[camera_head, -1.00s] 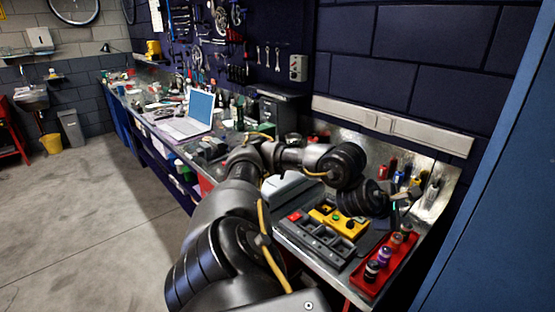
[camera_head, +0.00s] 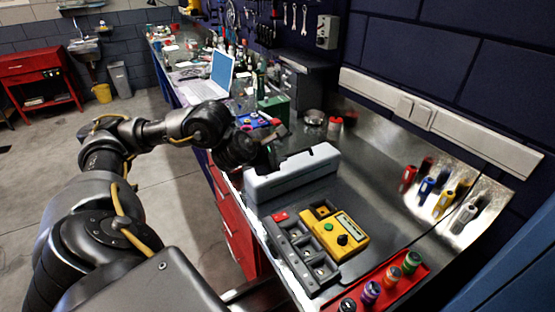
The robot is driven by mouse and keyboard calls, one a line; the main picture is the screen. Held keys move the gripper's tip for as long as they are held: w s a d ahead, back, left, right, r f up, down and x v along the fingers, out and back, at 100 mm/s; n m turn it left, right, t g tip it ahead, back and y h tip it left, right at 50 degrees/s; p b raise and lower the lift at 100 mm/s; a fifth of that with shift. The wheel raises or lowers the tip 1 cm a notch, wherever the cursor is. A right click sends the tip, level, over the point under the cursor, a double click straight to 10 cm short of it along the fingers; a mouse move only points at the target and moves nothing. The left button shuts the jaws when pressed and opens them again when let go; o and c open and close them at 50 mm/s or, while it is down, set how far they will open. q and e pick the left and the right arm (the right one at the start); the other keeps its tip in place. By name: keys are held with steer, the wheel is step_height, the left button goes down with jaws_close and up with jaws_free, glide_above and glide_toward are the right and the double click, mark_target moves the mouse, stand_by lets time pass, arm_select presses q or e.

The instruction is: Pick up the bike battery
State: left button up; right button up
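The bike battery appears to be the long light-grey case (camera_head: 290,178) lying on the metal bench top, at the near end of the bench. My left arm comes in from the left, and its gripper (camera_head: 279,146) is just above and behind the battery's left part, overlapping its far edge in the picture. I cannot tell whether it touches the battery. The fingers are dark and small, and their opening is not clear. The battery's far left edge is partly hidden by the gripper. My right gripper is not in view.
A dark grey tray (camera_head: 301,262) and a yellow meter (camera_head: 341,238) lie in front of the battery. A red tray (camera_head: 394,287) holds several small bottles. Several coloured holders stand against the metal back panel. A laptop (camera_head: 212,82) is farther along the bench.

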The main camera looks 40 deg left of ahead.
mark_target(294, 153)
arm_select(q)
steer(key=shift+w+a+f+b, duration=0.2)
steer(key=shift+w+f+b, duration=0.05)
steer(key=shift+f+b, duration=0.2)
steer(key=x, duration=0.3)
steer(key=shift+w+a+f+b, duration=0.15)
steer(key=shift+w+a+b, duration=0.05)
steer(key=shift+w+b, duration=0.1)
steer(key=shift+w, duration=0.3)
steer(key=x, duration=0.4)
steer(key=shift+w+f, duration=0.1)
steer(key=shift+w, duration=0.1)
steer(key=shift+w+f, duration=0.1)
steer(key=shift+w, duration=0.15)
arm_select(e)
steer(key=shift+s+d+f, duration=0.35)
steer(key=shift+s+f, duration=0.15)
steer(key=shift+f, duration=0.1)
arm_select(q)
steer(key=shift+s, duration=0.1)
steer(key=shift+c, duration=0.3)
